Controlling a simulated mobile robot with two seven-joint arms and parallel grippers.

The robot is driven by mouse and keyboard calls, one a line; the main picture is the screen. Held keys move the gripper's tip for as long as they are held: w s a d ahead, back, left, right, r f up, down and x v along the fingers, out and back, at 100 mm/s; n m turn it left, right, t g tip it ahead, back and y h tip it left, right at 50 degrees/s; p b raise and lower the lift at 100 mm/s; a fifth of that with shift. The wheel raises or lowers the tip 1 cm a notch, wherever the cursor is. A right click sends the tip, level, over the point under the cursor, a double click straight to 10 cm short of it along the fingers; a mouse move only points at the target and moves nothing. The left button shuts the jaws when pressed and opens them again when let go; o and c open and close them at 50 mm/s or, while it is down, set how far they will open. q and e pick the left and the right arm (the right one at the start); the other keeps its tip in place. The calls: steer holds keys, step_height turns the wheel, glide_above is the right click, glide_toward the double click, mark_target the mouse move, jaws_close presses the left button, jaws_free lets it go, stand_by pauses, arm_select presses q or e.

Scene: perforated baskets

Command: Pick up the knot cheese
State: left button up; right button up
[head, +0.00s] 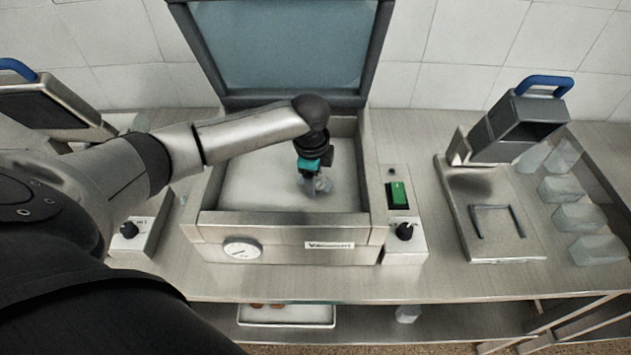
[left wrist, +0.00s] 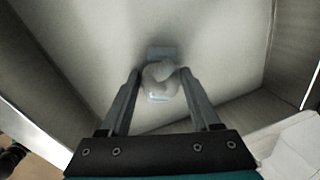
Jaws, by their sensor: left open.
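The knot cheese (left wrist: 159,76) is a small pale, rounded lump in the left wrist view. It lies on a small light-blue piece (left wrist: 161,52) on the pale floor of the metal vacuum chamber (head: 349,231). My left gripper (head: 317,187) reaches down inside the chamber in the head view. In the left wrist view its two fingers stand apart, one on each side of the cheese. I cannot tell whether they touch it. In the head view the gripper largely hides the cheese. My right gripper is not in view.
The chamber's glass lid (head: 285,45) stands open behind. Chamber walls surround the gripper closely. A control box (head: 404,240) with a green switch is to the right, then a sealing device (head: 512,125) with a blue handle. Several clear containers (head: 580,218) stand far right. A white tray (head: 287,316) is below.

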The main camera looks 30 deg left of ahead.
arm_select(q)
jaws_close()
stand_by(0.3)
steer(key=shift+r, duration=0.1)
step_height(320, 180, up, 20)
steer(key=p, duration=0.1)
stand_by(0.3)
